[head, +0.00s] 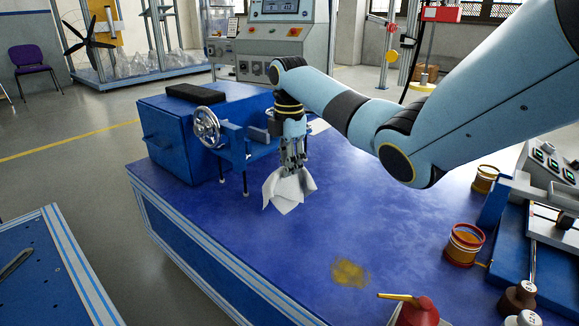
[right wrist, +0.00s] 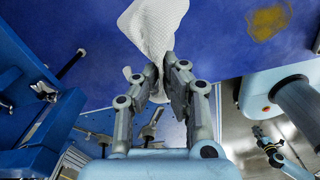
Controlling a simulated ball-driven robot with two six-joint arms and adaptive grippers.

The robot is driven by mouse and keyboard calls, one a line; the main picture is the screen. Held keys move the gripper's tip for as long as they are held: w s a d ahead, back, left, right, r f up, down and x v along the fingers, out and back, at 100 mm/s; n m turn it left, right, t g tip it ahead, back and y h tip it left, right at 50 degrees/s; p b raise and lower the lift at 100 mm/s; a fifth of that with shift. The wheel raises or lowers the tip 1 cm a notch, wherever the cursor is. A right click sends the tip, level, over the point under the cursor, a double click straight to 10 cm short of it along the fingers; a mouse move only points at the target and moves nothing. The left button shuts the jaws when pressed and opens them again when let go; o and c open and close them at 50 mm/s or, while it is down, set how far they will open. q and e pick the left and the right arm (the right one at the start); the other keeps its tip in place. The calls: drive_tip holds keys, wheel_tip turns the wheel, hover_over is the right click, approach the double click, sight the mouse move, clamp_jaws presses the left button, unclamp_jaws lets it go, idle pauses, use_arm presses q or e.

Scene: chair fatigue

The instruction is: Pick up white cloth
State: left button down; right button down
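The white cloth (head: 288,191) hangs crumpled from my right gripper (head: 292,160) in the head view, above the blue table (head: 350,205). In the right wrist view the cloth (right wrist: 152,28) is pinched between the fingertips of the right gripper (right wrist: 166,70). The fingers are close together on the cloth's gathered part, and the rest spreads out beyond them. Whether its lower edge touches the table I cannot tell.
A blue machine with a handwheel (head: 206,127) stands close behind the cloth. A yellow-brown stain (head: 350,272) marks the table. A red oil can (head: 418,312) and orange tins (head: 464,244) stand at the right. The table's middle is clear.

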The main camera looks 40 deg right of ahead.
use_arm(q)
drive_tip(key=s+p, duration=0.4)
drive_tip(key=s, duration=0.4)
drive_tip(key=shift+a+f, duration=0.25)
drive_tip(key=shift+f, duration=0.1)
